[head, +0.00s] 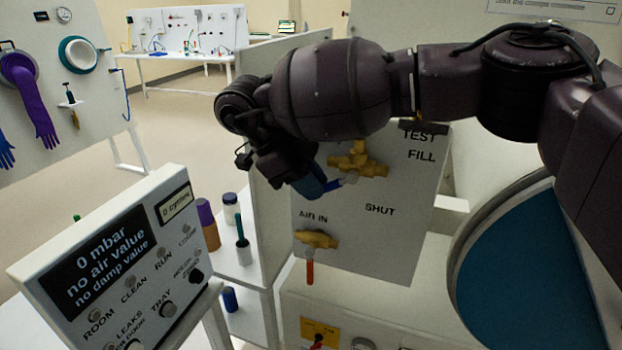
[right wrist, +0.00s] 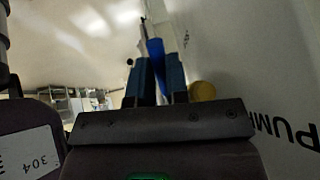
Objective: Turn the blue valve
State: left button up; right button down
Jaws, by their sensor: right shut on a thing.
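The blue valve has a brass body (head: 358,162) on a pale panel, below the words TEST and FILL. Its blue handle (head: 333,185) points left and slightly down from the body, with its outer end at my right gripper (head: 313,186). In the right wrist view, the blue handle (right wrist: 155,50) shows between the two dark blue fingers of the gripper (right wrist: 157,75), which is shut on it. The gripper's own wrist hides part of the grip in the head view. My left gripper is not in view.
Below is a second brass valve (head: 317,239) with a red handle (head: 310,272) hanging down, marked AIR IN. A control box (head: 110,270) with a display reading 0 mbar stands at left front. Bottles (head: 231,208) stand on a shelf beside the panel. A blue round window (head: 530,270) is at right.

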dwell(0.4)
jog(key=c, duration=1.4)
grip_release()
jog(key=v, duration=1.1)
jog(key=shift+f, duration=0.1)
